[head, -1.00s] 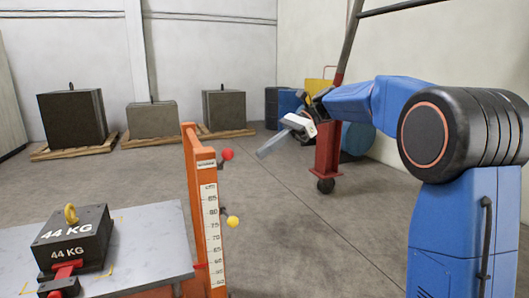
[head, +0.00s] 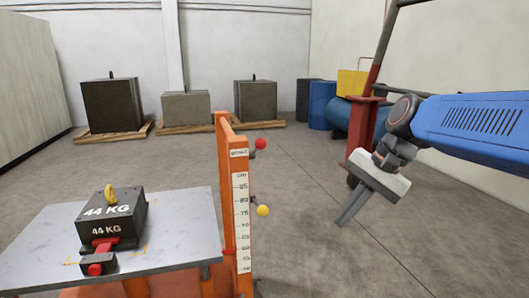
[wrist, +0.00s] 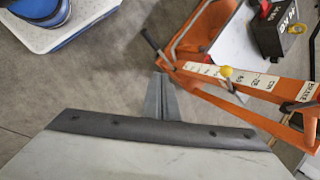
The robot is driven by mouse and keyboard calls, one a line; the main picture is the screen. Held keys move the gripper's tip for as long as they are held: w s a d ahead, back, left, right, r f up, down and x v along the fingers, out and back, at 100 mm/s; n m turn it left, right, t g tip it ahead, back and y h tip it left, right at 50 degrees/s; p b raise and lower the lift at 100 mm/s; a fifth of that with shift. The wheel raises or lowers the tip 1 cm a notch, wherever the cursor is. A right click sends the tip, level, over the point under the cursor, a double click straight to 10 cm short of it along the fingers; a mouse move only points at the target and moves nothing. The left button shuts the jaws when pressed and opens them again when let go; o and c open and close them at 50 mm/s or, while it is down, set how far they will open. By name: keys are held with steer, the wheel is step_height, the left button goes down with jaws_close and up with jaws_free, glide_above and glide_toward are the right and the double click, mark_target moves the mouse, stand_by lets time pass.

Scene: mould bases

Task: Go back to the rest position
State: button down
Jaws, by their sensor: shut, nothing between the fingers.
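My gripper (head: 350,208) is at the right of the head view, in the air to the right of the orange lift post. Its fingers are shut, empty and point down to the left. It also shows in the wrist view (wrist: 161,85), with the fingers together above the floor. My blue arm comes in from the right edge of the head view.
A lift table (head: 40,235) carries a black 44 KG block (head: 112,218). Its orange post (head: 228,190) has a height scale, a red knob (head: 260,143) and a yellow knob (head: 263,210). Large blocks on pallets, blue drums (head: 322,105) and a red stand stand behind. Floor between is clear.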

steer(key=s+d+f+n+t+h, duration=0.3)
steer(key=s+d+f+n+h, duration=0.2)
steer(key=s+f, duration=0.8)
steer(key=s+d+n, duration=0.1)
steer(key=d+n, duration=0.2)
steer(key=d, duration=0.2)
steer(key=shift+s+t, duration=0.3)
steer(key=shift+s, duration=0.1)
steer(key=shift+d, duration=0.1)
